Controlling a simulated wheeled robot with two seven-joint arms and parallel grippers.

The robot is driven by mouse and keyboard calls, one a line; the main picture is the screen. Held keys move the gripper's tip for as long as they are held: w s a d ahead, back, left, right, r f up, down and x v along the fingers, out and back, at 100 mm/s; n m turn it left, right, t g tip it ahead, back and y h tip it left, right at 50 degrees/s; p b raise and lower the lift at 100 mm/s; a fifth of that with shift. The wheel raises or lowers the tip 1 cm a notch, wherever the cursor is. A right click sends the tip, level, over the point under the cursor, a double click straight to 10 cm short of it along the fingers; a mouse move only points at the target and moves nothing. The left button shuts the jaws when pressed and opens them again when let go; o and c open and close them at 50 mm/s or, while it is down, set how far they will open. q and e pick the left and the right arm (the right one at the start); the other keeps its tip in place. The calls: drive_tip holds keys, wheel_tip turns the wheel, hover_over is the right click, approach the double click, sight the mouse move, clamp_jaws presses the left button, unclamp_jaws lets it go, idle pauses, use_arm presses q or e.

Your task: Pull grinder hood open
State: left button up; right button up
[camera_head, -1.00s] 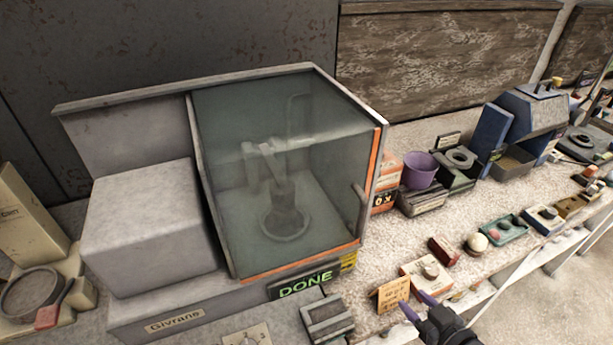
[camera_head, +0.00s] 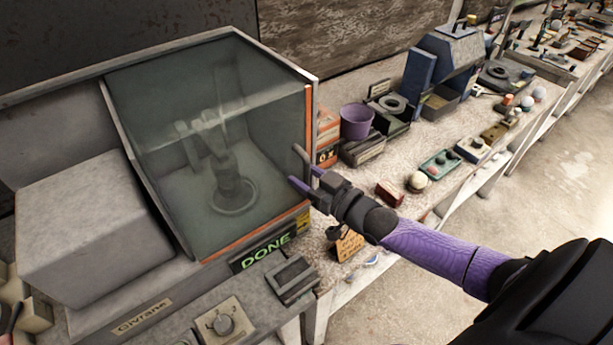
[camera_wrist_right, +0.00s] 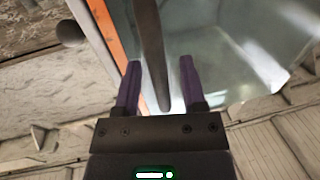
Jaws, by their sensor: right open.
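The grinder hood (camera_head: 210,130) is a clear, greenish box with an orange edge strip, closed over a grey spindle (camera_head: 232,190). Its grey bar handle (camera_head: 303,160) stands at the right front edge. My right gripper (camera_head: 303,182) is open at the handle, its purple fingers pointing left toward the hood. In the right wrist view the handle (camera_wrist_right: 150,50) runs between the open fingers (camera_wrist_right: 158,85), with the orange strip to its left. Whether a finger touches the handle cannot be told.
A green DONE sign (camera_head: 266,252) and a dial (camera_head: 222,322) are on the grinder's front. A purple cup (camera_head: 357,121), dark trays and a blue machine (camera_head: 442,65) stand to the right on the bench. A small card (camera_head: 349,244) stands below my gripper. The floor at right is clear.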

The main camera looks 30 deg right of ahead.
clamp_jaws()
idle(0.3)
idle(1.0)
